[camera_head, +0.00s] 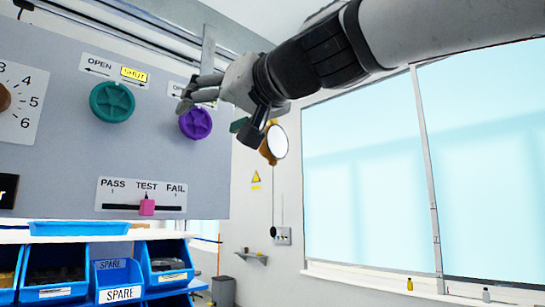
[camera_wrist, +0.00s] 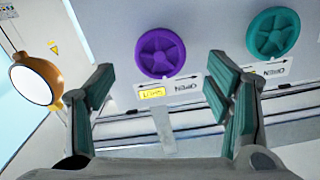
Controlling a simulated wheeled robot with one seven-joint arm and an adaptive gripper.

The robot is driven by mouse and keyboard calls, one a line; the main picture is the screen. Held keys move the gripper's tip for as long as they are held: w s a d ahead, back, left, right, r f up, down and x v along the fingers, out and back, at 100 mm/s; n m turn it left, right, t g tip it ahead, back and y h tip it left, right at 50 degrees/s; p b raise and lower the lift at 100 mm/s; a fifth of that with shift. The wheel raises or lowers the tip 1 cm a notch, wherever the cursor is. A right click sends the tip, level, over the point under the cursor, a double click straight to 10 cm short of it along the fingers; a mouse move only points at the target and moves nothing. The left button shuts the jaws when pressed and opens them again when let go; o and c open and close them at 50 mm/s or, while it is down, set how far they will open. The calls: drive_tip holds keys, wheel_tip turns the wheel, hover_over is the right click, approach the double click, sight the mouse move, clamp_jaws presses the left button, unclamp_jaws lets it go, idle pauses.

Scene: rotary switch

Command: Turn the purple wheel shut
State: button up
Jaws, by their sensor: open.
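The purple wheel (camera_head: 196,123) is mounted on the grey panel (camera_head: 60,160), near its right edge. It also shows in the wrist view (camera_wrist: 161,53), upside down, between and ahead of my fingers. A label with OPEN, a yellow tag and arrows (camera_wrist: 152,92) sits beside it; in the head view my gripper hides part of this label. My gripper (camera_head: 186,100) is in front of the panel, just above the purple wheel in the picture. In the wrist view the gripper's two fingers (camera_wrist: 162,80) are spread wide with nothing between them. No contact with the wheel shows.
A teal wheel (camera_head: 112,102) is left of the purple one, under its own OPEN and SHUT label. A pink slider (camera_head: 147,207) and a numbered dial (camera_head: 4,97) are on the same panel. Blue bins (camera_head: 120,283) stand below. A round lamp (camera_head: 274,143) hangs right of the panel.

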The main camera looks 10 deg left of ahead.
drive_tip(key=v, duration=0.6)
drive_tip(key=shift+d, duration=0.1)
idle(0.3)
